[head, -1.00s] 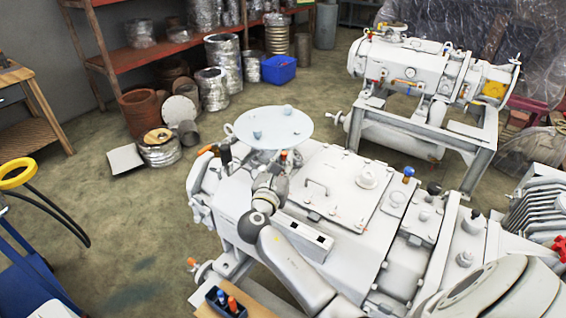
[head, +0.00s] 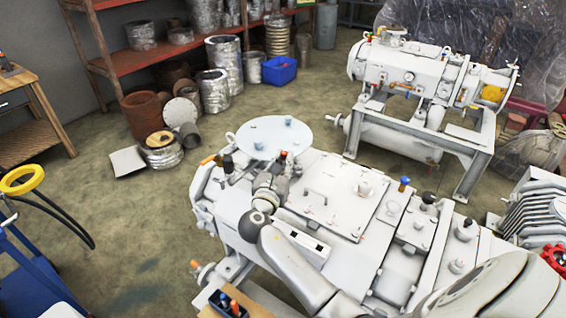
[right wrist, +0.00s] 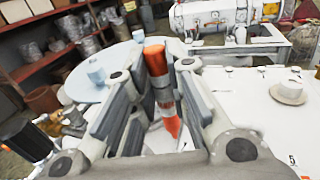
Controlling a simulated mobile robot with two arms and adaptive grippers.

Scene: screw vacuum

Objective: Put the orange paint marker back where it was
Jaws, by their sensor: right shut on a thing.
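The orange paint marker (right wrist: 160,82) stands slightly tilted between the fingers of my right gripper (right wrist: 158,108) in the right wrist view. It has an orange top, a pale middle band and an orange lower end. The gripper is shut on it. In the head view my right gripper (head: 274,178) is over the left part of the white machine (head: 325,185), near the pale round disc (head: 274,136). My left gripper is out of view.
A blue cart with a yellow ring (head: 22,179) stands at the left. Knobs and a blue-topped fitting (head: 403,185) stick up from the machine. A second white machine (head: 415,80) stands behind. Open floor (head: 130,225) lies left of the near machine.

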